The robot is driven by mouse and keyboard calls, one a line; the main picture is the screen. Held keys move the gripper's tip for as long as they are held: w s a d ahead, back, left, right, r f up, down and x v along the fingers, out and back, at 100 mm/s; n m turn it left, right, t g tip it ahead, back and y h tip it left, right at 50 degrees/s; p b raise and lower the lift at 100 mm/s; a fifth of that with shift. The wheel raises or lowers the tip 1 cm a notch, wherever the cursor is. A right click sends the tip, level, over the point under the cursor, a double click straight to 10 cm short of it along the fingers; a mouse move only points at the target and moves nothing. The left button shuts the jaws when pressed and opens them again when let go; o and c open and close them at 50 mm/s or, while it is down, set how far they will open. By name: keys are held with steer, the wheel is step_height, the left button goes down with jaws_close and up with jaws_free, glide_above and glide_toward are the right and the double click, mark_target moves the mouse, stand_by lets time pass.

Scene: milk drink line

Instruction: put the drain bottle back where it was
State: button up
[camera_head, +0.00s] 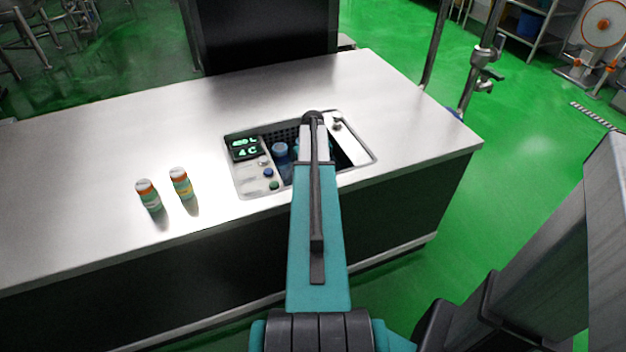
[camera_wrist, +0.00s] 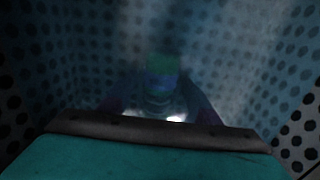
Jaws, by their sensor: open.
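My gripper (camera_wrist: 160,106) is open, low inside a dark perforated well. In the wrist view, a blurred bottle-like thing (camera_wrist: 161,72) with a green top and blue band shows between and just beyond the fingers; I cannot tell whether they touch it. In the head view, my arm reaches down into the recessed unit (camera_head: 245,190) in the counter and hides part of its well. A blue-capped bottle (camera_head: 281,153) stands in the well, left of my arm. The pictures do not make clear which one is the drain bottle.
The unit has a green-lit display (camera_head: 245,148) and coloured buttons (camera_head: 268,173) on its left, and a small metal fitting (camera_head: 337,123) at its upper right.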

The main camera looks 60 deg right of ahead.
steer(key=c, duration=1.2)
steer(key=shift+r, duration=0.1)
step_height(320, 180, up, 18)
steer(key=shift+f+p, duration=0.1)
steer(key=shift+p, duration=0.45)
